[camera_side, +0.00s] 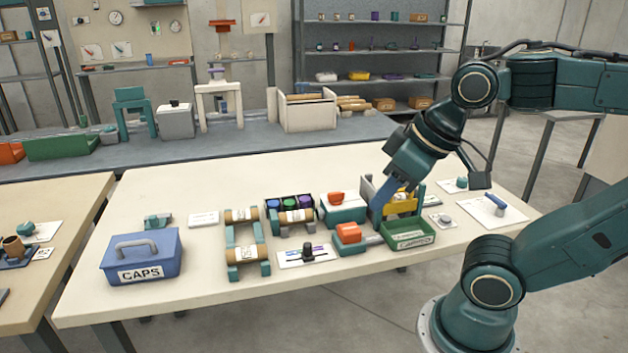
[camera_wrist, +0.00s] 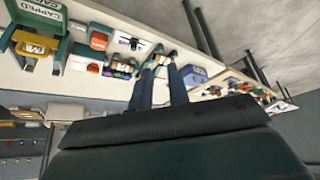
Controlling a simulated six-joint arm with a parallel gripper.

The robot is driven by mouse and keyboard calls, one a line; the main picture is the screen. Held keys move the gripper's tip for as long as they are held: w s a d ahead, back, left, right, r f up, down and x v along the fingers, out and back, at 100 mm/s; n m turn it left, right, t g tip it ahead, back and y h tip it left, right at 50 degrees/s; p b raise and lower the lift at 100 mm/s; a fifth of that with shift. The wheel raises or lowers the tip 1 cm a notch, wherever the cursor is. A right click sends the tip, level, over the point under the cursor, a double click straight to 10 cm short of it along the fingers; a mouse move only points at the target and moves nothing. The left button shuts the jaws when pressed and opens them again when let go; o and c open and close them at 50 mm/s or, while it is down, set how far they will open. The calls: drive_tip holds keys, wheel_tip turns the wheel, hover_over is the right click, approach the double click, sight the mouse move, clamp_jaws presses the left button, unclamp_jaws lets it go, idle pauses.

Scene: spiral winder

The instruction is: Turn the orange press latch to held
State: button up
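Two orange parts stand on teal bases, and I cannot tell for sure which is the press latch. The front one is an orange block (camera_side: 348,231) with a grey bar at its right; it also shows in the wrist view (camera_wrist: 99,41). The rear one is an orange-red knob (camera_side: 336,198) on a teal box, also in the wrist view (camera_wrist: 93,68). My gripper (camera_side: 378,222) points down just right of both, in front of the grey stand with the yellow part. In the wrist view its two fingers (camera_wrist: 161,68) are apart with nothing visible between them.
A green CAPPED bin (camera_side: 408,241) and a yellow part (camera_side: 400,203) are close to my gripper. A tray of coloured caps (camera_side: 290,201), a slider plate (camera_side: 308,254), and a blue CAPS box (camera_side: 142,258) stand to the left.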

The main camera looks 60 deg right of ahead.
drive_tip(key=o, duration=0.3)
drive_tip(key=shift+w+r, duration=0.1)
drive_tip(key=shift+w, duration=0.05)
drive_tip(key=m+g, duration=0.6)
drive_tip(key=m, duration=2.1)
hover_over(336, 193)
wheel_tip(336, 193, down, 7)
drive_tip(key=shift+d+f, duration=0.15)
drive_tip(key=shift+f, duration=0.05)
drive_tip(key=shift+f, duration=0.1)
wheel_tip(336, 193, down, 14)
drive_tip(key=shift+r, duration=0.25)
